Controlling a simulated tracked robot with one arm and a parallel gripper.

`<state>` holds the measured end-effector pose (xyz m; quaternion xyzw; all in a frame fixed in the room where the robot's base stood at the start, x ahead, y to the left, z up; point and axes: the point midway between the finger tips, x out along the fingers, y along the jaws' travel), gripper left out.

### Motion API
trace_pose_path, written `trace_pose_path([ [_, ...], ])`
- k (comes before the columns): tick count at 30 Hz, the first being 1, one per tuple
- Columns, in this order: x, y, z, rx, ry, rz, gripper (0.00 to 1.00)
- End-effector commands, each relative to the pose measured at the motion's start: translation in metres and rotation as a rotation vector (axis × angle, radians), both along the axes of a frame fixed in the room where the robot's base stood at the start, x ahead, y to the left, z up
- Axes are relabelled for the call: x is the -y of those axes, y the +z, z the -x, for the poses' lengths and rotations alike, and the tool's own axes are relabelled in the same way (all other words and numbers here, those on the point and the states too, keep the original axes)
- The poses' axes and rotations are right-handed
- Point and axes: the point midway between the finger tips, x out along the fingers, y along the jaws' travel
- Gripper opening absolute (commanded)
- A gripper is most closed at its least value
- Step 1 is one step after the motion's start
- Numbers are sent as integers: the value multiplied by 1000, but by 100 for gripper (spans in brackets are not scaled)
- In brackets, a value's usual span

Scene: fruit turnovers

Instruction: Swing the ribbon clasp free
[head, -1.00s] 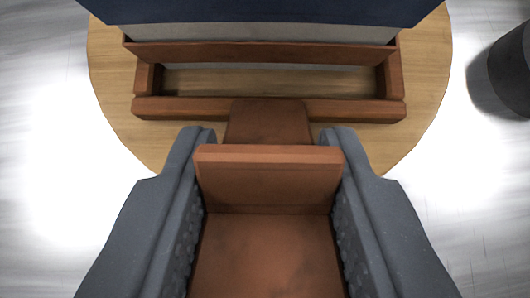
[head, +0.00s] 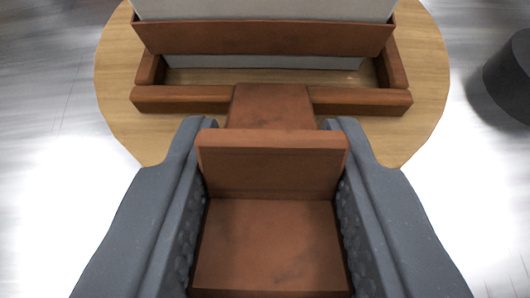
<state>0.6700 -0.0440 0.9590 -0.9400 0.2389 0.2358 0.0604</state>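The ribbon clasp seems to be the reddish-brown piece (head: 270,165) with a raised block and a flat plate, in the lower middle of the head view. A flat tongue (head: 270,107) runs from behind its block to a brown frame. My gripper (head: 268,130) has one dark grey finger along each side of the piece. Both ridged pads appear to press on its sides, so it looks shut on it. The brown frame (head: 180,99) lies on a round wooden board, with a tilted brown panel (head: 265,38) and a pale grey slab (head: 265,9) above it.
The round wooden board (head: 120,75) has bare margins left and right of the frame. A dark cylinder (head: 510,80) stands at the right edge, apart from the board. The streaked grey floor around the board looks clear, with bright glare on both sides.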

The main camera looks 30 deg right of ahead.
Motion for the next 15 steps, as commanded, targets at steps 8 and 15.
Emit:
trace_pose_path([
  [8, -1, -1, 0, -2, 2, 0, 0],
  [15, 0, -1, 0, -1, 0, 0, 53],
])
